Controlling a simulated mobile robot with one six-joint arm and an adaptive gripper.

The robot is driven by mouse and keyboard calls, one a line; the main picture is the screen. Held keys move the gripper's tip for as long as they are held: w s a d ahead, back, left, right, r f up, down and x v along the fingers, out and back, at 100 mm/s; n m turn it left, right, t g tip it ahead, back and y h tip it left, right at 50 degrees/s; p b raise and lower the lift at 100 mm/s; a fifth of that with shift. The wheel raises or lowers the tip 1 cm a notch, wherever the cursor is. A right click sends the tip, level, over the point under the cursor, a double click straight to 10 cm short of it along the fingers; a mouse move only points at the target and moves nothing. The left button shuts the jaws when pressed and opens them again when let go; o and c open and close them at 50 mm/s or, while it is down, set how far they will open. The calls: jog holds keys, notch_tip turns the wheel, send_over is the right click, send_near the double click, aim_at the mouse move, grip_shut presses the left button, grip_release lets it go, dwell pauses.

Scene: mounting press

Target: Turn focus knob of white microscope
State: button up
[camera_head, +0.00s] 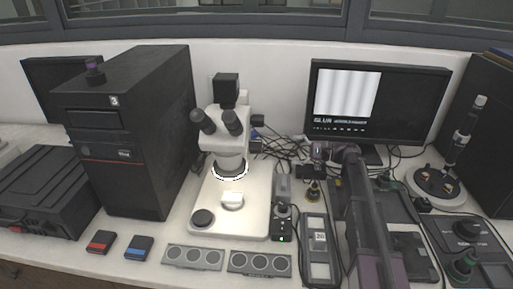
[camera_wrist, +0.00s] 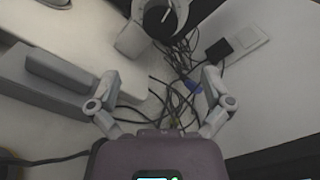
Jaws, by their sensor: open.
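The white microscope (camera_head: 232,158) stands on its pale base left of centre in the head view, with black eyepieces and a lit ring under its head. In the wrist view a round black knob with a white mark (camera_wrist: 163,17) shows at the top edge, on a white body; it looks like the focus knob. I cannot pick the knob out in the head view. My gripper (camera_wrist: 160,80) is open and empty, its two fingers spread wide below the knob and apart from it. In the head view my arm reaches up from the front, right of the microscope.
A black computer tower (camera_head: 135,135) stands left of the microscope and a monitor (camera_head: 375,105) to its right. Loose cables (camera_wrist: 168,95) lie between my fingers in the wrist view. Small trays (camera_head: 193,257) and a control box (camera_head: 282,215) sit around the microscope's base.

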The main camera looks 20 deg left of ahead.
aim_at(256, 147)
jog(key=shift+d+m, duration=0.25)
jog(key=shift+m, duration=0.45)
jog(key=shift+d+m, duration=0.2)
jog(key=shift+m, duration=0.5)
jog(key=shift+a, duration=0.2)
jog(key=x, duration=1.3)
jog(key=shift+a, duration=0.25)
jog(key=c, duration=1)
